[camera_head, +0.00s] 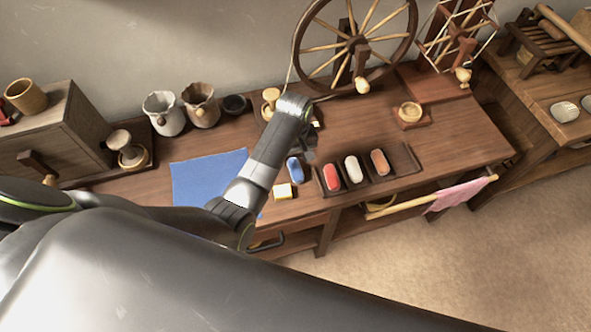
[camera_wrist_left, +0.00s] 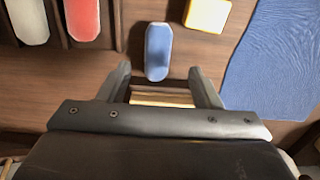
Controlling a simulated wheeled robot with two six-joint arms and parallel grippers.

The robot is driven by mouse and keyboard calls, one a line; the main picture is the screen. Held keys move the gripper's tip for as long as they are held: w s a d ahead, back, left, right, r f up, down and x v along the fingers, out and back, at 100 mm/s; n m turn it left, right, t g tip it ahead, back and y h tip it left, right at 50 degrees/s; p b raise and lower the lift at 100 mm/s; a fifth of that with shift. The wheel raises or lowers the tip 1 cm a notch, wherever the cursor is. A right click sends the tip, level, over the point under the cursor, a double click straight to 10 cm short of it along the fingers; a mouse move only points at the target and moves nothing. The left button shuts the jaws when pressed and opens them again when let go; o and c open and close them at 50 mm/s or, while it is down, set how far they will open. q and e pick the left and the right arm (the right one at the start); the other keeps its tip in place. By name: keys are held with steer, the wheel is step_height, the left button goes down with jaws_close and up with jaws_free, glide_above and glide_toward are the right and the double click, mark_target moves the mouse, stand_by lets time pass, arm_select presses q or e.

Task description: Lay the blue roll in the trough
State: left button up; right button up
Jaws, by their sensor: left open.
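The blue roll (camera_head: 294,170) lies on the bench top, just left of the dark wooden trough (camera_head: 407,158). The trough has compartments holding a red roll (camera_head: 332,178), a white roll (camera_head: 353,168) and an orange-brown roll (camera_head: 379,161); its right end looks empty. My left gripper (camera_head: 309,154) is above the bench near the blue roll, its jaws partly hidden by the wrist. In the left wrist view the gripper (camera_wrist_left: 159,70) is open and empty, and the blue roll (camera_wrist_left: 158,50) shows just beyond and between its fingertips. My right gripper is not in view.
A yellow block (camera_head: 283,191) and a blue cloth (camera_head: 205,178) lie left of the roll. Behind stand a spinning wheel (camera_head: 355,45), jugs (camera_head: 164,113) and a small wooden stand (camera_head: 410,114). A rail with pink cloth (camera_head: 460,194) sticks out at the bench's front.

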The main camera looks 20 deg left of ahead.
mark_target(296, 169)
arm_select(q)
steer(key=shift+d+f, duration=0.2)
steer(key=shift+f, duration=3.1)
steer(key=c, duration=1.1)
step_height(296, 169, up, 10)
steer(key=shift+r+p, duration=0.1)
steer(key=shift+p, duration=0.2)
